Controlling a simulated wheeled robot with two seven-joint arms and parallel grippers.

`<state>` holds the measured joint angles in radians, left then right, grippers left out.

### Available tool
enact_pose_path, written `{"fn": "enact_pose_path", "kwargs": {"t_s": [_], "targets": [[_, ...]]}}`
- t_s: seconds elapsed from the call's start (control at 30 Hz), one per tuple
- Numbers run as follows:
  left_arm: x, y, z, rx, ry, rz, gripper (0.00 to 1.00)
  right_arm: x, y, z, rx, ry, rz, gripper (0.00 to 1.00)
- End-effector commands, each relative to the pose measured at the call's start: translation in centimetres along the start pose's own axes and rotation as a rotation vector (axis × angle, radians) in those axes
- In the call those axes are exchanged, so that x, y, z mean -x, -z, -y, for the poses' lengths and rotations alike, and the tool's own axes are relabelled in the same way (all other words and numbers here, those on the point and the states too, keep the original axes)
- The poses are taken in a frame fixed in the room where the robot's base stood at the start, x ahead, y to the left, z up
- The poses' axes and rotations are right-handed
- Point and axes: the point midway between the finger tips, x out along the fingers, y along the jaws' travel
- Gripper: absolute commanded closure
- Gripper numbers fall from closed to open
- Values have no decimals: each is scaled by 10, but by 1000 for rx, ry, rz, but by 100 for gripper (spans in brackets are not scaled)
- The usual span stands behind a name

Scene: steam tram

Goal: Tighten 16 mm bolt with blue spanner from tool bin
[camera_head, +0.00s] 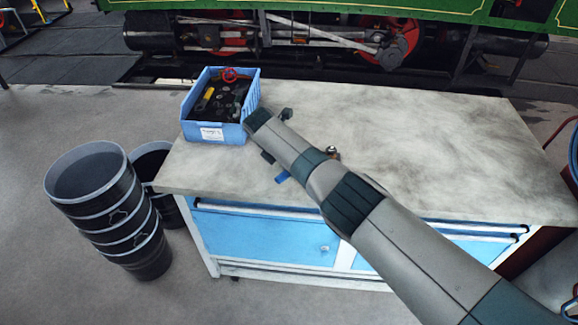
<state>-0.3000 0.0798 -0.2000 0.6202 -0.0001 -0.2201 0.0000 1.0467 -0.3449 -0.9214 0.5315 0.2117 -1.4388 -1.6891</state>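My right arm reaches in from the lower right, and its gripper (260,120) is above the workbench, just right of the blue tool bin (222,133). I cannot tell whether its fingers are open, shut or holding something. A small blue piece (282,177) shows at the near side of the arm; it may be part of the blue spanner, but most of it is hidden. A small metallic piece (333,152) shows at the far side of the arm; it may be the bolt. The bin holds several dark tools, one yellow piece and a red ring. My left gripper is not in view.
The workbench (440,140) has a pale, mostly clear top, with free room at the right. Blue drawers (260,235) are below it. Stacked black buckets (100,200) stand on the floor at left. The tram's wheels and rods (320,35) are behind the bench.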

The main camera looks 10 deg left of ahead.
Motion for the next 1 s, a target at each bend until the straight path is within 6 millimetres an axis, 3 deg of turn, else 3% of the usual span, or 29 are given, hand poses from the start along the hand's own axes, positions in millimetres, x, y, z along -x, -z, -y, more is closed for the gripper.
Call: {"fn": "enact_pose_path", "kwargs": {"t_s": [1.0], "targets": [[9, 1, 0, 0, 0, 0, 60, 9, -4, 0, 0, -1, 1, 100]]}}
